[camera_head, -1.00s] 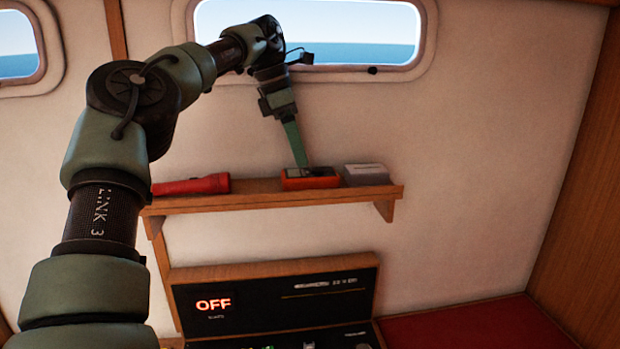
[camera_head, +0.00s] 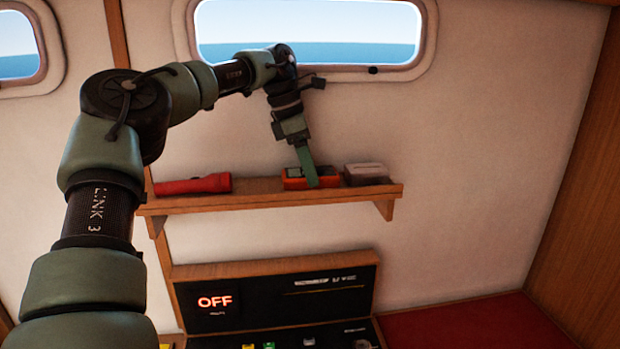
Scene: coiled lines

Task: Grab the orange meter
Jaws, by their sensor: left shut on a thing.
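The orange meter (camera_head: 294,183) lies on the wooden wall shelf, between a red flashlight and a grey box. It has a dark face on its upper side. My left gripper (camera_head: 311,182) reaches down from above, and its green fingers are shut on the meter. One finger covers part of the meter's front side; the other finger is hidden. The meter appears to be still at shelf level. My right gripper is not in view.
The red flashlight (camera_head: 194,185) lies left on the shelf (camera_head: 240,202), and the grey box (camera_head: 366,174) sits close to the meter's right. Below is a black panel (camera_head: 270,297) reading "OFF". A red cushion (camera_head: 460,325) is at lower right. Windows are above.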

